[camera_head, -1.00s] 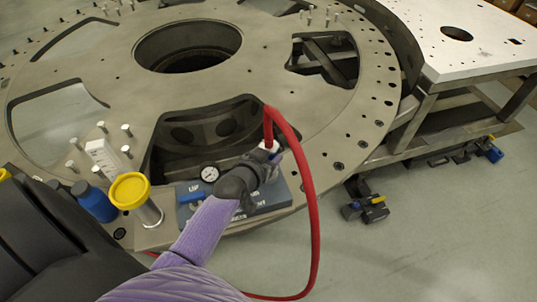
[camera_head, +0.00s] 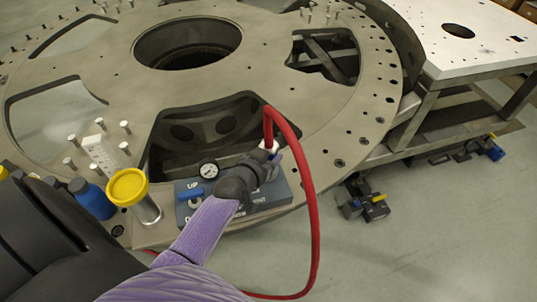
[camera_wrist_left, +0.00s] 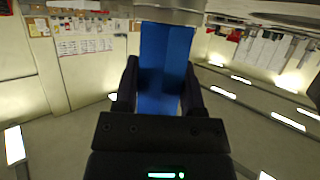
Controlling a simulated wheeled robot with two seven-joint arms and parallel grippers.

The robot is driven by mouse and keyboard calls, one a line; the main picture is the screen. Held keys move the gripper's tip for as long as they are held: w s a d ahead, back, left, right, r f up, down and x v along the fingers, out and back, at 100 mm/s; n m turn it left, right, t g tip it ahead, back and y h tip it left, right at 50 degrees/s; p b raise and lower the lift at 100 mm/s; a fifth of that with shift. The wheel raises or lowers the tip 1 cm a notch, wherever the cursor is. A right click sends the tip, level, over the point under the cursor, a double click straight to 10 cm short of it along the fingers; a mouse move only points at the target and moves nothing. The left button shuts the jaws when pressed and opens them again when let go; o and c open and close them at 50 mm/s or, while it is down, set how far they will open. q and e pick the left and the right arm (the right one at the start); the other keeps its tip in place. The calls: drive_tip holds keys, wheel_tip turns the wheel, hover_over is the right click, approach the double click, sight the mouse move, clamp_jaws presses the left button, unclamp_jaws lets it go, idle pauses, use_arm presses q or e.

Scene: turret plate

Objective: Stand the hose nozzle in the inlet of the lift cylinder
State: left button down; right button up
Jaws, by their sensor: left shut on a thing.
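My left gripper (camera_head: 270,164) is shut on the hose nozzle, over the near edge of the turret plate by the control box. In the head view the nozzle (camera_head: 269,146) shows a whitish part, with the red hose (camera_head: 305,180) rising from it and looping down to the right. In the left wrist view a blue piece (camera_wrist_left: 166,65), which looks like the nozzle's grip, sits between the fingers. A metal cylinder with a yellow top (camera_head: 127,186), probably the lift cylinder, stands at the plate's near edge, left of my gripper. Its inlet cannot be made out.
A blue bottle (camera_head: 93,201) and several metal pins stand left. The turret plate (camera_head: 110,85) has large cutouts. A white-topped table (camera_head: 480,55) stands at the right.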

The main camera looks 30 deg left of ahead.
drive_tip(key=shift+d, duration=0.15)
use_arm(q)
drive_tip(key=shift+c, duration=0.5)
unclamp_jaws()
use_arm(e)
drive_tip(key=shift+d, duration=0.15)
